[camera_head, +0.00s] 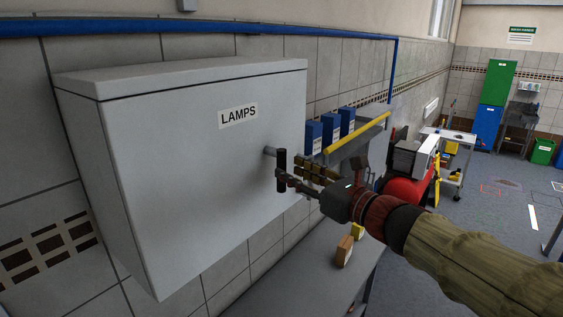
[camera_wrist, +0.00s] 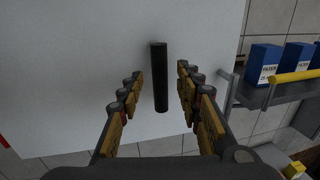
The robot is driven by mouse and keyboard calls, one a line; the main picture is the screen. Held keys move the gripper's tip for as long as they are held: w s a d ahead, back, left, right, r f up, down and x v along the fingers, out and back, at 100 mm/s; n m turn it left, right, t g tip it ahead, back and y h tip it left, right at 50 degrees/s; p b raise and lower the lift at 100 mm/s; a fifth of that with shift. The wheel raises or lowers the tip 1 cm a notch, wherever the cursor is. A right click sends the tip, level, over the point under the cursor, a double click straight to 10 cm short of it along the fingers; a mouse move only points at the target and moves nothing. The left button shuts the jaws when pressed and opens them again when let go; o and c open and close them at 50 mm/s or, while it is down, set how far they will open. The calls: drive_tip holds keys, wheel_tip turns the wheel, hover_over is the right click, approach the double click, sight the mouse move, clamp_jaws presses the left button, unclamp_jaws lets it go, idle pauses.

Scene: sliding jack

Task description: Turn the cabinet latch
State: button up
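A light grey wall cabinet (camera_head: 190,170) labelled LAMPS fills the left of the head view; its door also shows in the wrist view (camera_wrist: 70,70). The latch is a black upright handle (camera_head: 281,163) on a short grey stem at the door's right side. In the wrist view the latch handle (camera_wrist: 160,78) stands nearly upright between my fingers. My gripper (camera_wrist: 160,82) is open, one finger on each side of the handle, with a visible gap on both sides. In the head view my gripper (camera_head: 291,174) is at the handle, and the fingers partly overlap it.
A shelf with blue boxes (camera_head: 331,128) and a yellow front rail (camera_head: 356,134) is right of the cabinet, near my gripper. A grey bench (camera_head: 300,275) below holds a small brown block (camera_head: 344,250). Open floor lies to the right.

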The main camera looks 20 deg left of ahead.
sight(285, 167)
drive_tip(key=shift+p+x, duration=0.3)
drive_tip(key=shift+x, duration=2.05)
clamp_jaws()
